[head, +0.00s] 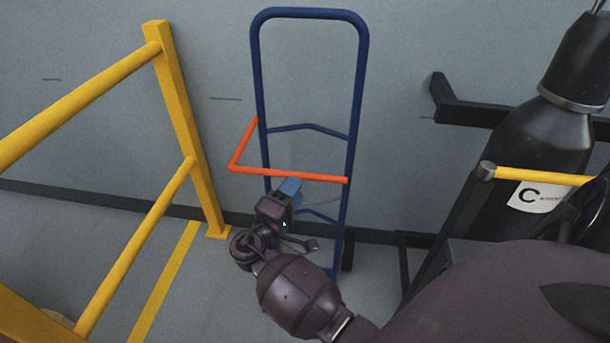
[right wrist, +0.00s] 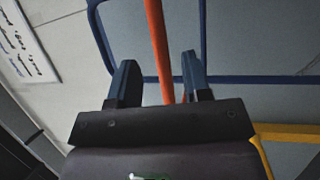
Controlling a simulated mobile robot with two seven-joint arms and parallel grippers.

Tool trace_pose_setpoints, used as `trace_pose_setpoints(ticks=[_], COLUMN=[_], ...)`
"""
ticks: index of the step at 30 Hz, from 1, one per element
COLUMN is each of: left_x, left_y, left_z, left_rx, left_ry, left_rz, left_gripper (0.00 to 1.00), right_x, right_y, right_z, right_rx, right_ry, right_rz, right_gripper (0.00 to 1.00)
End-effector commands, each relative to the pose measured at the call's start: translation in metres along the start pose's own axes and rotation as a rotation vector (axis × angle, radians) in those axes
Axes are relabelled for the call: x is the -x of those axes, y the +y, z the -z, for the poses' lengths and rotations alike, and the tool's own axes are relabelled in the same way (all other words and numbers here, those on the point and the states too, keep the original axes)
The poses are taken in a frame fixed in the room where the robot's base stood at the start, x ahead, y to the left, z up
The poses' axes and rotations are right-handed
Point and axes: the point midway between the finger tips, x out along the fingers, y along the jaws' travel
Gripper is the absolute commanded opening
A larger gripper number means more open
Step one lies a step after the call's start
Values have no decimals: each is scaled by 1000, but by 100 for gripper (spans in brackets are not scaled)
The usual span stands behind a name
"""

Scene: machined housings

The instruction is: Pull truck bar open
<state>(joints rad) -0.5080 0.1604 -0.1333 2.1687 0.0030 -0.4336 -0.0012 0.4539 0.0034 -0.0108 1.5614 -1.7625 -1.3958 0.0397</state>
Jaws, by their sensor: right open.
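A blue hand truck (head: 364,75) stands upright against the grey wall. Its orange bar (head: 310,177) crosses the front of the frame from the right upright, then bends back toward the left upright. My right gripper (head: 289,187) is just below the front stretch of the bar, its blue fingers pointing up toward it. In the right wrist view the two fingers (right wrist: 158,70) are apart, and the orange bar (right wrist: 156,40) runs between them. Whether a finger touches the bar cannot be told. My left gripper is not in view.
A yellow railing (head: 183,120) stands left of the truck. On the right are a black cylinder (head: 540,135) with a "C" label and a yellow bar (head: 545,176) in front of it. Floor between the railing and truck is mostly clear.

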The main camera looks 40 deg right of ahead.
Motion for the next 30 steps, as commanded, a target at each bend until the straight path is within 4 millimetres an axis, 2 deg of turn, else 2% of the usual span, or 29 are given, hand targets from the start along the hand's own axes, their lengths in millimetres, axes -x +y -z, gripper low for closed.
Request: trace_pose_setpoints(ticks=[3, 10, 15, 23, 30], left_x=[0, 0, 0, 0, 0], left_y=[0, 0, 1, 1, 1], left_z=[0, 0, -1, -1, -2], left_rx=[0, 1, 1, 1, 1], left_ry=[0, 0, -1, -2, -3], left_rz=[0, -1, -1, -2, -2], left_gripper=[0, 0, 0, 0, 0], right_x=[-21, -47, -54, -55, -55], right_y=[0, 0, -1, -1, -1], right_z=[0, 0, 0, 0, 0], right_rx=[0, 1, 1, 1, 1], right_ry=[0, 1, 0, 1, 1], right_rz=[-1, 0, 2, 2, 2], right_gripper=[44, 44, 44, 44, 8])
